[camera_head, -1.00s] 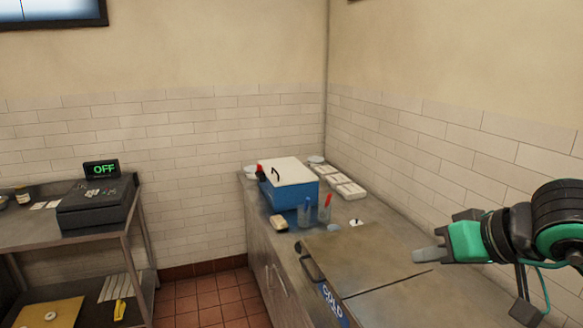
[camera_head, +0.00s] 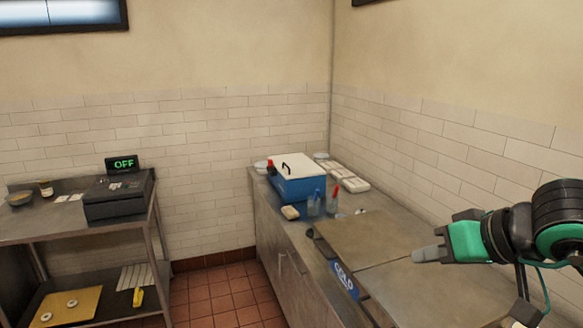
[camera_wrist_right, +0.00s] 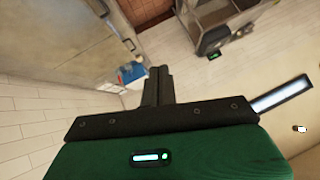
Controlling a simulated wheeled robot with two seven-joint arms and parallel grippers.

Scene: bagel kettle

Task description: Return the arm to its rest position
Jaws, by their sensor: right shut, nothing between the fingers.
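My right arm comes in from the right edge in the head view. Its green and black gripper (camera_head: 428,255) is in the air in front of the steel counter's lids, with its fingers together and pointing left. In the right wrist view the dark fingers (camera_wrist_right: 158,88) are closed against each other with nothing between them. The fingers touch no object that I can see. My left gripper is not in view.
A steel counter (camera_head: 290,250) along the right wall holds a blue box with a white lid (camera_head: 300,187), bottles (camera_head: 315,203) and white containers (camera_head: 355,185). A steel table (camera_head: 60,230) with a register (camera_head: 118,198) reading OFF stands left. Tiled floor (camera_head: 220,290) lies between.

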